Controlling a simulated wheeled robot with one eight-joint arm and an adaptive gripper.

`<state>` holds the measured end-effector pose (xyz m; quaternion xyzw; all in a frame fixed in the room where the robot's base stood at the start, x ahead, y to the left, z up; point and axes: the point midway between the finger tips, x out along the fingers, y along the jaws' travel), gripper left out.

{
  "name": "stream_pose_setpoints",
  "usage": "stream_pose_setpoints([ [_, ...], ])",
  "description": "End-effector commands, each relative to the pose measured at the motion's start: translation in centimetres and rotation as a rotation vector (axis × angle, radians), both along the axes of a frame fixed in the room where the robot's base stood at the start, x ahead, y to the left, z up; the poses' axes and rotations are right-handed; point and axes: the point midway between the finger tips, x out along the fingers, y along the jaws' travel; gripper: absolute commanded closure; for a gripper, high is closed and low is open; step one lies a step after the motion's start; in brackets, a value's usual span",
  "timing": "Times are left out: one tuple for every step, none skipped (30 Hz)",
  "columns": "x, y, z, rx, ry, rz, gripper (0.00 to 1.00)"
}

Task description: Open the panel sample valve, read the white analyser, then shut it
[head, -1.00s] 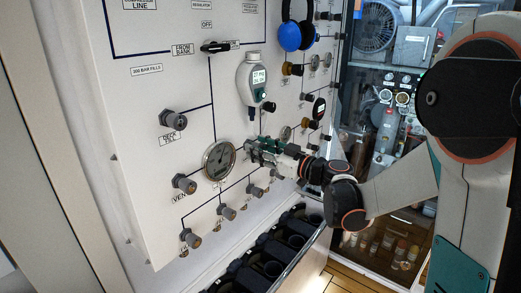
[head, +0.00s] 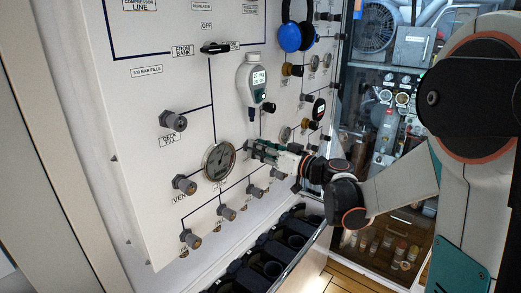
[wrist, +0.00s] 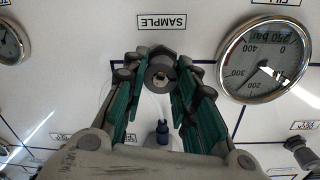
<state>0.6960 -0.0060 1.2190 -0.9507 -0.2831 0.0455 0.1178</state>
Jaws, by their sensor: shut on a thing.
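The sample valve is a dark round knob (wrist: 160,72) under the SAMPLE label (wrist: 162,21) in the wrist view. My gripper (wrist: 159,80) is shut on it, with a green-padded finger on each side. The white analyser (head: 250,86) hangs on the panel above my gripper. Its small screen (head: 259,78) is lit, with figures too small to read surely. In the wrist view a blue fitting (wrist: 162,134) with a clear tube shows below the knob.
A round pressure gauge (wrist: 263,60) is close beside the knob. Several grey valve knobs line the panel's lower part, including one by VENT (head: 184,184). Dark cylinder bays (head: 270,262) stand below the panel.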

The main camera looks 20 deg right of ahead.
Motion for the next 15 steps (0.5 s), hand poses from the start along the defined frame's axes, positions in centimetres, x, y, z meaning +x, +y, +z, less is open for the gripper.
stream_pose_setpoints([
  [0.04, -0.06, 0.03, 0.034, 0.025, -0.001, 0.97],
  [0.04, -0.07, 0.03, 0.056, 0.042, -0.001, 0.97],
  [0.05, -0.07, 0.03, 0.087, 0.064, -0.001, 0.97],
  [0.06, -0.08, 0.03, 0.111, 0.081, -0.001, 0.97],
  [0.06, -0.09, 0.02, 0.133, 0.098, -0.001, 0.97],
  [0.07, -0.1, 0.02, 0.164, 0.12, 0.0, 0.97],
  [0.07, -0.11, 0.02, 0.188, 0.137, -0.001, 0.97],
  [0.07, -0.11, 0.02, 0.211, 0.153, 0.0, 0.97],
  [0.07, -0.11, 0.01, 0.241, 0.175, 0.0, 0.97],
  [0.08, -0.12, 0.0, 0.265, 0.192, -0.001, 0.97],
  [0.09, -0.13, 0.0, 0.287, 0.209, -0.001, 0.97],
  [0.09, -0.14, -0.01, 0.319, 0.232, 0.0, 0.97],
  [0.11, -0.15, -0.02, 0.342, 0.248, 0.0, 0.97],
  [0.1, -0.16, -0.02, 0.364, 0.265, 0.0, 0.97],
  [0.12, -0.17, -0.03, 0.396, 0.287, -0.001, 0.97],
])
